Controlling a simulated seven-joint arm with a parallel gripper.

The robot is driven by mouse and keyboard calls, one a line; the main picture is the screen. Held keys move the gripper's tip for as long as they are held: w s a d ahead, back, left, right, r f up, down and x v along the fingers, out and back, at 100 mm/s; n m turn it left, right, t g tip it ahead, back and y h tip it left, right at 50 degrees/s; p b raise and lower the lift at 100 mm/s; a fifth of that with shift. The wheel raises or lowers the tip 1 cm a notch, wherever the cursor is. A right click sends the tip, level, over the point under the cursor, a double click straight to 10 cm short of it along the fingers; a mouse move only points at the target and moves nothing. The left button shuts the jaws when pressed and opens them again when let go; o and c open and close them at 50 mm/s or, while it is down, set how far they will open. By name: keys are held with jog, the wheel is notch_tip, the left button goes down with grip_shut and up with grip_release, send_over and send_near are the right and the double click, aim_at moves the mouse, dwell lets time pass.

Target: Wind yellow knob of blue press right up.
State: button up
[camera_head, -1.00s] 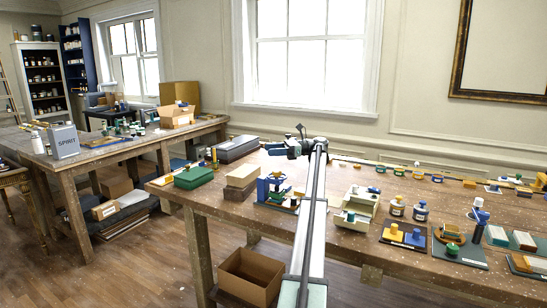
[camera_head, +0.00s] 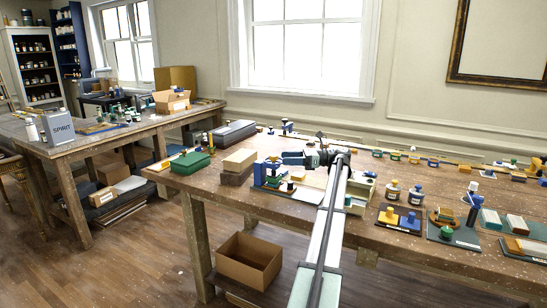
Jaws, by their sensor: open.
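My gripper (camera_head: 286,158) is at the end of my arm, pointing left, close to the upper right of the press. It looks empty. Whether it touches the press cannot be told from this view.
Left of the press are stacked blocks (camera_head: 240,160) and a green box (camera_head: 190,163). Right of my arm are a pale open bin (camera_head: 361,191), bottles (camera_head: 392,191) and a board with yellow and blue pieces (camera_head: 400,219).

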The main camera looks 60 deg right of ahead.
jog(key=s+a+f+m+t+h, duration=0.1)
jog(key=a+f+m+t+h, duration=0.1)
jog(key=a+f+m+h, duration=0.25)
jog(key=m+h, duration=0.5)
jog(key=h, duration=0.5)
send_near(277, 157)
jog(key=shift+g, duration=0.3)
jog(key=x, duration=1.1)
jog(key=shift+w+r, duration=0.25)
jog(key=shift+w, duration=0.2)
jog(key=shift+c, duration=0.4)
jog(key=c, duration=0.9)
jog(key=shift+d+n+y, duration=0.15)
jog(key=shift+n+y, duration=0.1)
jog(key=shift+n, duration=0.2)
